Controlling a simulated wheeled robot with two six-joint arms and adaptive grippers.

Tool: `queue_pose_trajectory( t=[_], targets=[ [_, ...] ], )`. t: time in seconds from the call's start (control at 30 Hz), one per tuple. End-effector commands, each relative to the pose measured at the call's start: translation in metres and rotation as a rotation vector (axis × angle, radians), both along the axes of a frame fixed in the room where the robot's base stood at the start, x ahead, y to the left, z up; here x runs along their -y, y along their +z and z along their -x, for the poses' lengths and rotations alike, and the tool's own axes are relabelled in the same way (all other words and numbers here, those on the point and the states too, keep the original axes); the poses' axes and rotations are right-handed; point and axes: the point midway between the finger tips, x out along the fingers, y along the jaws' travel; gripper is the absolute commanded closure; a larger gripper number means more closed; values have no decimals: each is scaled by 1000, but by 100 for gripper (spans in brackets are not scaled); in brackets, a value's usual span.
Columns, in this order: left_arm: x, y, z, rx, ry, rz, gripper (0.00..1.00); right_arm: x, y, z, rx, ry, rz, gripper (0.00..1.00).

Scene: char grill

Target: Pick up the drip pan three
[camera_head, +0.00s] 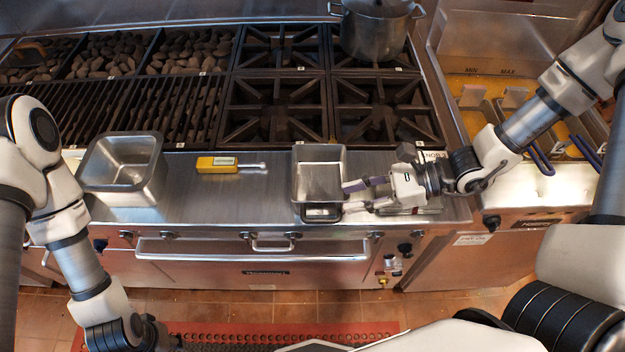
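A small deep steel pan (319,171) stands on the steel counter in front of the burners, with a dark handle-like loop at its front edge. A larger square steel pan (124,180) stands at the left of the counter. I cannot read a number on either, so I cannot tell which is drip pan three. My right gripper (346,198) comes in from the right, fingers spread apart at the small pan's front right corner; whether they touch it is unclear. My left gripper (165,337) is low at the bottom left, away from the counter, mostly hidden by its arm.
A yellow-handled scraper (217,164) lies between the pans. Burner grates (272,108) and a grill lie behind, with a stockpot (375,32) at the back. A fryer with blue-handled baskets (540,155) is at right. An oven handle (250,257) runs below the counter edge.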

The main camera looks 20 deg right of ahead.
Motion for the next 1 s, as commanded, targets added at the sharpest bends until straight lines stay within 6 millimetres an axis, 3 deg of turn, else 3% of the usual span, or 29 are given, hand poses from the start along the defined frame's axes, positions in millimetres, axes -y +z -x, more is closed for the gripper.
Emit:
queue_pose_trajectory(
  t=[0.33, 0.7, 1.0],
  targets=[
    [0, -3, 0, 0, -1, 0, 57, -23, -11, -8, -2, 0, 0, 67],
    [0, 13, 0, 0, -1, 0, 57, -62, -27, -24, -3, 3, 3, 67],
    [0, 13, 0, 0, -1, 0, 57, -67, -32, -26, -3, -2, 3, 67]
  ],
)
